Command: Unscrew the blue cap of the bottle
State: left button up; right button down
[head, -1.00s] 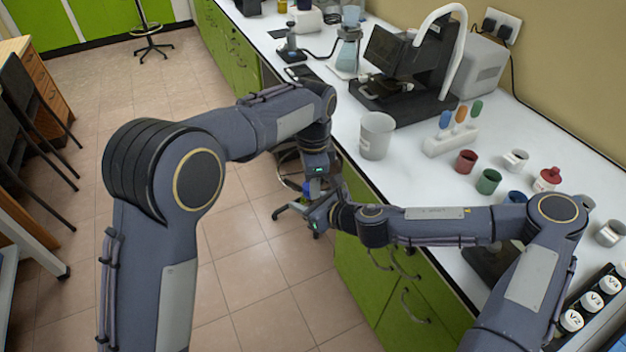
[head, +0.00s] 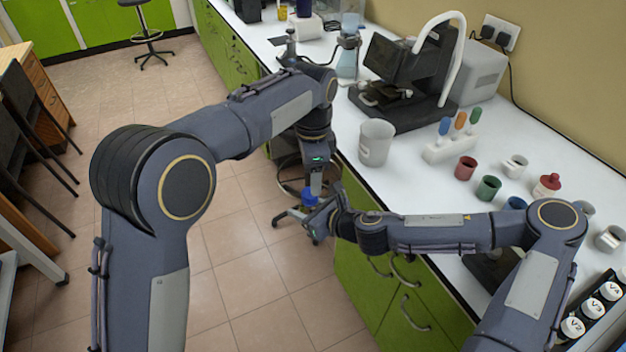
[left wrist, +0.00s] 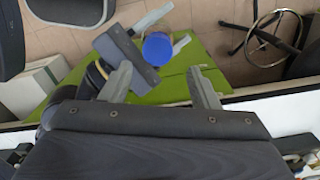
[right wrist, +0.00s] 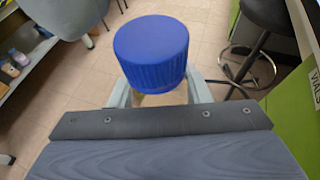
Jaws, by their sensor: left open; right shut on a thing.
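The bottle's blue cap (head: 310,197) shows small in the head view, below my left gripper (head: 318,190). The cap fills the upper middle of the right wrist view (right wrist: 152,48). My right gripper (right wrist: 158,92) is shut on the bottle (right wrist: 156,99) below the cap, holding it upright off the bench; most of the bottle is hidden. In the left wrist view the cap (left wrist: 157,48) lies ahead of the open fingers of my left gripper (left wrist: 160,80), roughly midway between them. The left fingers appear apart from the cap.
The white bench (head: 420,185) with green cabinets (head: 375,260) runs along the right. A white beaker (head: 376,143), coloured cups and a dark instrument (head: 405,80) stand on it. A stool base (head: 290,215) is on the floor beneath the grippers.

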aim_at(309, 192)
pick_arm(q)
jog(key=m, duration=0.4)
jog(key=shift+s+r, duration=0.25)
jog(key=shift+r, duration=0.05)
jog(key=shift+c, duration=0.2)
jog(key=m, duration=0.1)
jog(key=r+m, duration=0.1)
jog(key=m, duration=0.1)
jog(key=shift+a+r+m, duration=0.15)
jog(key=shift+a+m, duration=0.05)
jog(key=shift+m, duration=0.1)
jog(key=m, duration=0.1)
jog(key=r+m, duration=0.1)
jog(key=shift+a+m, duration=0.2)
jog(key=shift+m, duration=0.1)
jog(key=shift+f, duration=3.8)
jog(key=c, duration=1)
jog(key=n, duration=0.6)
jog(key=shift+d, duration=0.1)
jog(key=n, duration=0.4)
